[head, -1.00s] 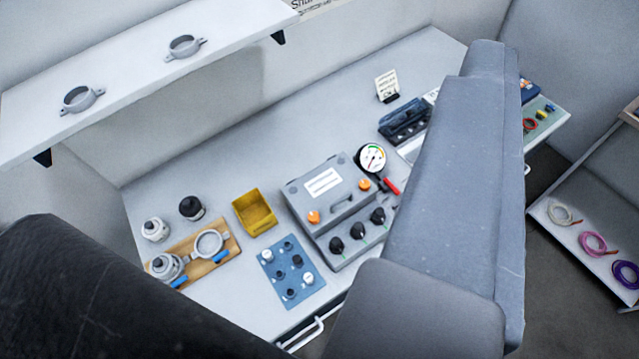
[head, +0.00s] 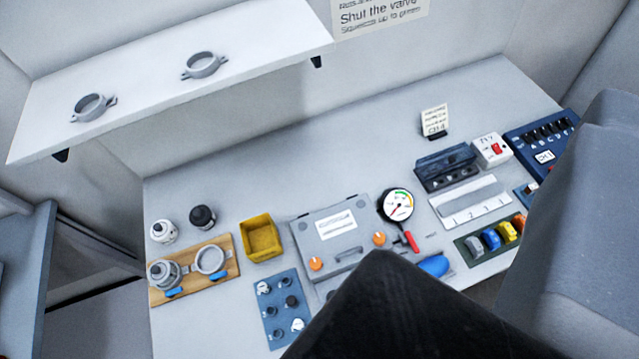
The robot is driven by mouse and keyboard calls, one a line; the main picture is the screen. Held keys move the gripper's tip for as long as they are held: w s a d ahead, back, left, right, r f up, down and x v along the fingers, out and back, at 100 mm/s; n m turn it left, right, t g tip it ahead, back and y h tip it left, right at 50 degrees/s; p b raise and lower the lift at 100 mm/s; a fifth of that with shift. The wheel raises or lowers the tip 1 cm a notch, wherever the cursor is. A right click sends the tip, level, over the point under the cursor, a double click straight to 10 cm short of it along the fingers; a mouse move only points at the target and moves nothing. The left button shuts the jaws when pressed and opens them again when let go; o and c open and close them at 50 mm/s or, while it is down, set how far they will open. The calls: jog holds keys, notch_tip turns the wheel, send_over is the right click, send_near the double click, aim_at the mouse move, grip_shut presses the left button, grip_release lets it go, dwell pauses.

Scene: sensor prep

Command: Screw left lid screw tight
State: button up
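A grey case with a closed-looking lid (head: 331,243) lies on the bench near the middle of the head view. Its lid carries a white label and a handle. Two orange screws sit at the lid's front corners: the left lid screw (head: 315,264) and the right one (head: 379,238). I cannot tell how tight either is. The case's front, with its black knobs, is mostly hidden behind my dark arm part. My gripper does not show; only large dark and grey parts of my arm fill the lower right.
A yellow bin (head: 261,237), a blue panel with knobs (head: 283,308) and a wooden board with fittings (head: 222,254) stand left of the case. A gauge with a red handle (head: 398,206) stands right of it. A shelf (head: 150,85) overhangs the back left. The bench's back middle is clear.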

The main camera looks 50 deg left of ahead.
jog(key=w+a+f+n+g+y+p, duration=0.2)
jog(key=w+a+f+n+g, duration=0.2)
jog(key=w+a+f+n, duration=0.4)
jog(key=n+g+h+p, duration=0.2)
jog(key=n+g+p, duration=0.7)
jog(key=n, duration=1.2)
send_over(316, 262)
jog(key=b, duration=0.2)
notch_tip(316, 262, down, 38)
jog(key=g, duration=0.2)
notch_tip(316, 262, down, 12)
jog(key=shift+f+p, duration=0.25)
jog(key=shift+p, duration=0.55)
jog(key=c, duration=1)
